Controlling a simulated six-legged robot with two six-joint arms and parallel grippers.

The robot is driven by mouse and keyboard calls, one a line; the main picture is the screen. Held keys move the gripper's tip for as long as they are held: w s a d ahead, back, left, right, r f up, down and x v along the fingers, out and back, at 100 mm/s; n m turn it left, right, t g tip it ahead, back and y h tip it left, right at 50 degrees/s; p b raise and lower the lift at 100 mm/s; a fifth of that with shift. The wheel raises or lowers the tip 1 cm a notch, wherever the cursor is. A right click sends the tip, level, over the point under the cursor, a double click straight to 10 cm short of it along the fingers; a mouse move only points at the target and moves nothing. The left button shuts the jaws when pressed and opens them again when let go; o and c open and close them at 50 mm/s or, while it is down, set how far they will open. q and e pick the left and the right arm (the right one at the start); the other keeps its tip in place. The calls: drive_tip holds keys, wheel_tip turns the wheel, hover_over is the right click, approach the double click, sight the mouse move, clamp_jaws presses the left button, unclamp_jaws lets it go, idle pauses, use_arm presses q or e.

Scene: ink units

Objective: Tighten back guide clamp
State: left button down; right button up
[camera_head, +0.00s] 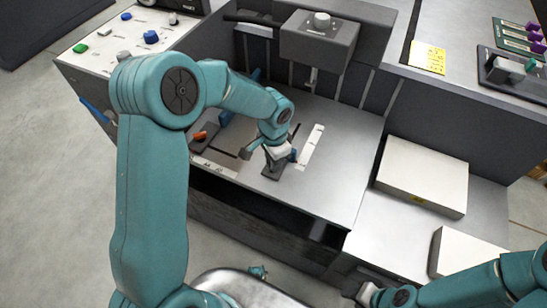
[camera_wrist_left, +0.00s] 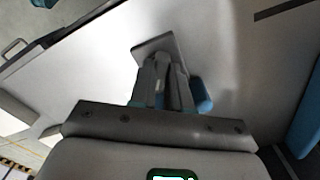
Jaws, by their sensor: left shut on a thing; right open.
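A dark grey clamp piece (camera_head: 273,170) with a blue part (camera_head: 293,155) stands on the metal bed (camera_head: 335,180), left of a white scale strip (camera_head: 312,147). My left gripper (camera_head: 278,156) is down on this clamp and shut on it. In the left wrist view the fingers (camera_wrist_left: 162,85) are closed at the grey clamp plate (camera_wrist_left: 154,46), with the blue part (camera_wrist_left: 202,95) showing to their right. The fingers hide most of the clamp between them. My right gripper (camera_head: 358,289) is open and empty, low in the head view.
An orange-handled piece (camera_head: 199,136) and another scale strip (camera_head: 214,167) lie left on the bed. A head unit with a white knob (camera_head: 319,20) overhangs the back. A white stack (camera_head: 423,177) stands right. A control panel (camera_head: 120,42) is at the upper left.

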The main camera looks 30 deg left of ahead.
use_arm(q)
drive_tip(key=shift+m+p, duration=0.3)
drive_tip(key=shift+m, duration=0.7)
drive_tip(key=c, duration=1.1)
unclamp_jaws()
wheel_tip(320, 180, up, 16)
drive_tip(key=p, duration=0.2)
drive_tip(key=shift+r+p, duration=0.2)
drive_tip(key=shift+p, duration=0.1)
